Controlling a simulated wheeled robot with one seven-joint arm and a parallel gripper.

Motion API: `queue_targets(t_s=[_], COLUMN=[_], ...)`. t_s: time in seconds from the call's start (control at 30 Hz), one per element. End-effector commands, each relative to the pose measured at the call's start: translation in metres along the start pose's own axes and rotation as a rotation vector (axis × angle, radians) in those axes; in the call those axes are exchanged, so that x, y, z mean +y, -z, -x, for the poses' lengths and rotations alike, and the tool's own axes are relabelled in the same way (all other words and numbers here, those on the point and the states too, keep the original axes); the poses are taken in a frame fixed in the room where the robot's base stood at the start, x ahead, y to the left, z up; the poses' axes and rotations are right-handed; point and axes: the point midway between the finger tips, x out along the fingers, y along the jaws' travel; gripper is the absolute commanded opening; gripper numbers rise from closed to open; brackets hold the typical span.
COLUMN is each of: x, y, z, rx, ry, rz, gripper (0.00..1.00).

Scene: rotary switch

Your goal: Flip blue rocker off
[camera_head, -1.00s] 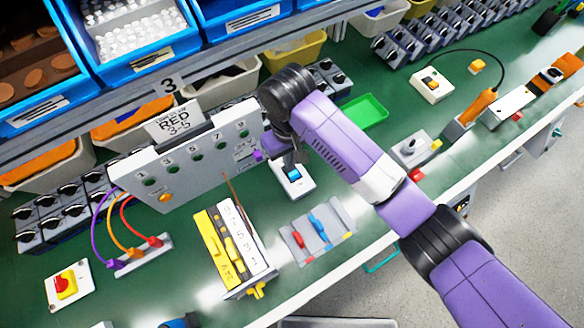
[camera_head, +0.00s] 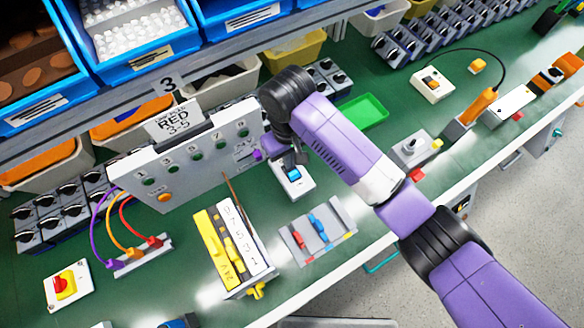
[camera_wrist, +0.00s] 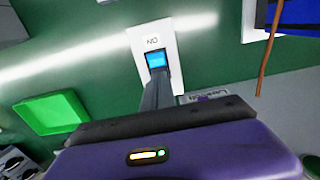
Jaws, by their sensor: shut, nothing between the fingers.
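The blue rocker (camera_head: 293,174) sits in a white plate (camera_head: 301,188) on the green bench, below my arm in the head view. In the head view my gripper (camera_head: 284,163) is partly hidden by my wrist. I cannot tell whether the fingertips touch the rocker.
A grey panel (camera_head: 190,150) with numbered green knobs stands at the left. A green tray (camera_head: 364,111) lies behind my arm. A grey block with red and blue levers (camera_head: 318,230) and a yellow and white module (camera_head: 232,245) stand in front.

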Motion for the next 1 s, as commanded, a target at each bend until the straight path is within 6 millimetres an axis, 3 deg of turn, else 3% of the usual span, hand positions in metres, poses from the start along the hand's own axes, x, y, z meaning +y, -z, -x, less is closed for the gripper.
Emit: queue_targets(t_s=[1.0], x=[0.0], y=[-0.001], z=[-0.009], rx=[-0.002], ry=[0.001], rz=[0.0], gripper=[0.0])
